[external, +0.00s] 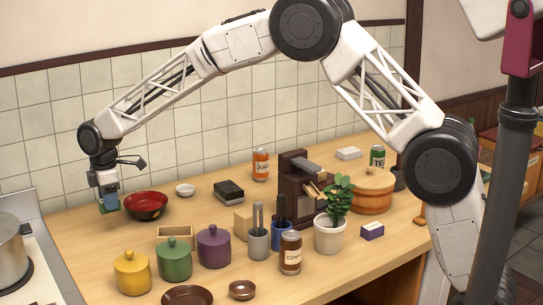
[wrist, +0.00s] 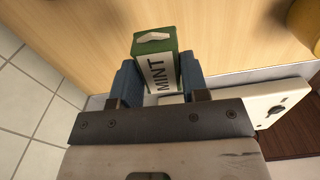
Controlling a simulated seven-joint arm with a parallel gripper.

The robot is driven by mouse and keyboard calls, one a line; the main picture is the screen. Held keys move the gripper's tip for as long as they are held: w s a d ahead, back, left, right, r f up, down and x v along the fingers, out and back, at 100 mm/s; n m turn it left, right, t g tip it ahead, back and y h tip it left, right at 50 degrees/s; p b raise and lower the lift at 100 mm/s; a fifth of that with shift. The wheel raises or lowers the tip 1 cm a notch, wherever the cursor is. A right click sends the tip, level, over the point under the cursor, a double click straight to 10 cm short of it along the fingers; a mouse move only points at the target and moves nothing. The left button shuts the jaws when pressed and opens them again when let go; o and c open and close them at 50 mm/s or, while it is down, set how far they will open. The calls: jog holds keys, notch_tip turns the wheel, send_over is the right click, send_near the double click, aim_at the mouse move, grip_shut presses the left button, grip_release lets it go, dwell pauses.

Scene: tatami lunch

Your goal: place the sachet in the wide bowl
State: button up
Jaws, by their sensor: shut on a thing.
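The sachet (wrist: 156,65) is a small green and white packet marked MINT, held upright between the two blue fingers of my gripper (wrist: 161,80) in the wrist view. In the external view my gripper (external: 109,199) is at the far left, shut on the sachet (external: 107,210), whose green lower part shows. The bowl looks empty and is not seen in the wrist view.
Yellow (external: 132,272), green (external: 174,259) and purple (external: 213,246) lidded pots stand at the front. A small white dish (external: 185,190) is right of the red bowl. A brown dish (external: 187,296) lies at the front edge. The stove (external: 25,255) is at left.

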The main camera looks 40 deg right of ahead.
jog(key=s+d+f, duration=0.1)
jog(key=s+d, duration=0.2)
jog(key=d, duration=0.6)
jog(key=s+d+f, duration=0.1)
jog(key=s+d, duration=0.2)
jog(key=d, duration=0.7)
jog(key=shift+s+d+f+n, duration=0.15)
jog(key=shift+s+f+n, duration=0.05)
jog(key=shift+f+n, duration=0.2)
jog(key=shift+w, duration=0.1)
send_over(145, 199)
jog(key=s+a, duration=0.2)
jog(key=s, duration=0.3)
jog(key=shift+s+f, duration=0.2)
jog(key=shift+f, duration=0.55)
jog(key=shift+f, duration=0.1)
jog(key=shift+f, duration=1.6)
jog(key=shift+f, duration=0.15)
jog(key=o, duration=0.9)
